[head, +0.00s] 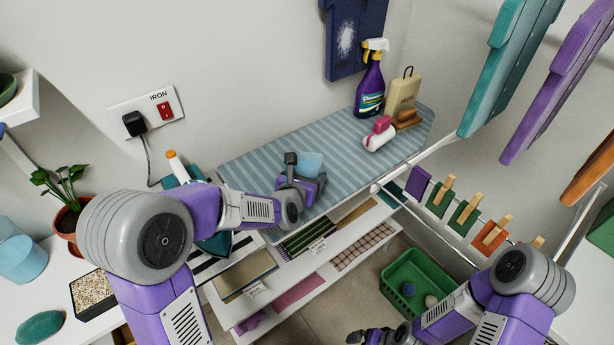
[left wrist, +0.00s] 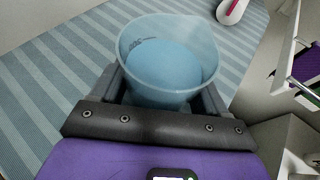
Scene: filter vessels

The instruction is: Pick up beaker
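The beaker (head: 309,164) is a translucent pale blue cup over the striped ironing board. In the left wrist view the beaker (left wrist: 170,60) is upright, its wide rim towards me, with a rounded blue surface inside and small dark marks on its wall. My left gripper (head: 304,172) has one finger on each side of the beaker. In the left wrist view my left gripper (left wrist: 163,92) appears closed against both walls. The beaker's base is hidden, so contact with the board is unclear. My right gripper (head: 368,337) is low at the bottom edge, partly cut off.
The ironing board (head: 250,160) carries a purple spray bottle (head: 371,85), a pink-and-white item (head: 379,134) and a brown brush (head: 407,120) at its far end. A shelf (head: 290,262) with folded cloths lies below. A green basket (head: 405,302) stands at lower right.

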